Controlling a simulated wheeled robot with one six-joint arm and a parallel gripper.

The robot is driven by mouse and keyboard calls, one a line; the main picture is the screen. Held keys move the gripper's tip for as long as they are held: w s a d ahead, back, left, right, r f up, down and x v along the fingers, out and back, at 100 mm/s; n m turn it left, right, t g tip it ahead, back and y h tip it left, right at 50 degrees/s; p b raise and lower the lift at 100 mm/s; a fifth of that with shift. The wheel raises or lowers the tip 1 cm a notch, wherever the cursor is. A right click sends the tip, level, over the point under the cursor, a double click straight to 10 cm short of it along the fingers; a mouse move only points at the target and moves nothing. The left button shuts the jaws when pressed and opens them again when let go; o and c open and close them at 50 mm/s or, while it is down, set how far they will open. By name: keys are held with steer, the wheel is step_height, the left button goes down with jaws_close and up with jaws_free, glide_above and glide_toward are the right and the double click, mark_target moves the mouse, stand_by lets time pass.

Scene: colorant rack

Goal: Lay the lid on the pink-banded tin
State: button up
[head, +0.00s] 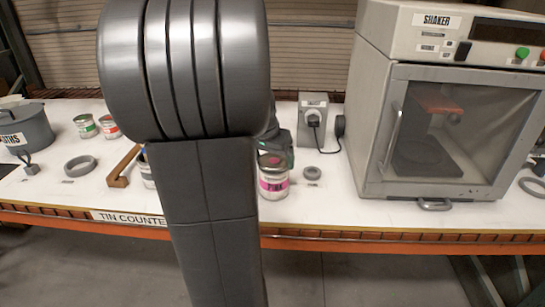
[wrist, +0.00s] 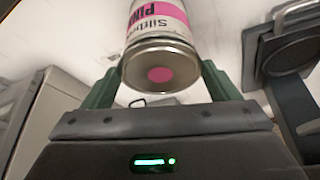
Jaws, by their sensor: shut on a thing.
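The pink-banded tin (head: 273,184) stands upright on the white counter, just right of my arm in the head view. It also shows in the wrist view (wrist: 160,18), with its pink label lettering partly in sight. The lid (wrist: 160,72), a metal disc with a pink dot, is at the tin's top, in line with it. I cannot tell whether it is fully seated. My gripper (wrist: 160,84) has its green fingers on either side of the lid and is shut on it. In the head view my arm hides most of the gripper.
The shaker cabinet (head: 445,125) stands to the right. Left are a green-banded tin (head: 86,126), a red-banded tin (head: 108,128), a larger ring (head: 80,166) and a pot (head: 27,128).

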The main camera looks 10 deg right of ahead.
steer(key=o, duration=0.9)
steer(key=shift+c, duration=0.2)
steer(key=shift+r, duration=0.1)
steer(key=v, duration=1.3)
steer(key=shift+s+r, duration=0.15)
steer(key=shift+r, duration=0.15)
steer(key=shift+f, duration=0.1)
